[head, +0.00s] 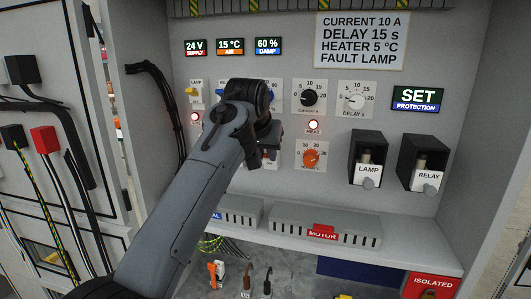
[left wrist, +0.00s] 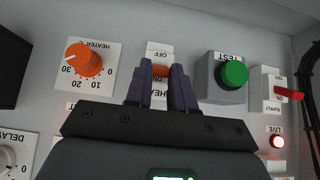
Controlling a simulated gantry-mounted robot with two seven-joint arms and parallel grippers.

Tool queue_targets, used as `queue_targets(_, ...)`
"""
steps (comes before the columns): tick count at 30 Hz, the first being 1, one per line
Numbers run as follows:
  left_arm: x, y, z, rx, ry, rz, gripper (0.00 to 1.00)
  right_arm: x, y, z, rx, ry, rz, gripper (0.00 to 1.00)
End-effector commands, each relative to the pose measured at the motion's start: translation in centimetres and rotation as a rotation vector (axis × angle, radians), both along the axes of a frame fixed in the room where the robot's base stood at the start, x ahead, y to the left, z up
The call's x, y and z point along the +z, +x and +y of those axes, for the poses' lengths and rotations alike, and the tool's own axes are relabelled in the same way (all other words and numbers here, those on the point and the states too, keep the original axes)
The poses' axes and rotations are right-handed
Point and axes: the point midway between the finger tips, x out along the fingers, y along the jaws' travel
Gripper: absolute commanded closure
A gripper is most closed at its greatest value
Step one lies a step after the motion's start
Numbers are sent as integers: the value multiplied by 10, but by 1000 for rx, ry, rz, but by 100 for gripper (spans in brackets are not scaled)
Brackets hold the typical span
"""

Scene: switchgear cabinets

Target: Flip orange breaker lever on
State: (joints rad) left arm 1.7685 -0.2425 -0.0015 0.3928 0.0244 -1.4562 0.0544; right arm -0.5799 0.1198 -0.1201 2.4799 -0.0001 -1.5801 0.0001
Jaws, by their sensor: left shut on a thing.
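The orange breaker lever (left wrist: 160,70) shows between the two purple fingertips of my left gripper (left wrist: 162,80) in the left wrist view, which is upside down. The gripper is shut on it. The lever sits on a white breaker plate with an OFF label (left wrist: 158,53) close to it; the far end of the plate is hidden by the gripper. In the head view my left arm and hand (head: 262,135) cover most of this breaker. My right gripper is not in view.
An orange heater knob (left wrist: 83,58) and a green TEST button (left wrist: 234,73) flank the breaker. A red supply lever (left wrist: 289,93) lies past the button. Black LAMP (head: 368,156) and RELAY (head: 424,160) housings project from the panel. A shelf with a grey MOTOR duct (head: 352,229) runs below.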

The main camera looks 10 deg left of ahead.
Motion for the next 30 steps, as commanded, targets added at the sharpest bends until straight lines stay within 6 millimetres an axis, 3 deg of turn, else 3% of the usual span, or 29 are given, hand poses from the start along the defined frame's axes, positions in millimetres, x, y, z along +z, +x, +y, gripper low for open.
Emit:
queue_targets(13,-2,1,0,1,0,4,100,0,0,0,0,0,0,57)
queue_targets(14,-2,1,0,1,0,4,74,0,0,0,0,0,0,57)
queue_targets(18,-2,1,0,1,0,4,52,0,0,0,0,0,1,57)
queue_targets(30,2,-2,1,1,0,1,51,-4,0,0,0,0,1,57)
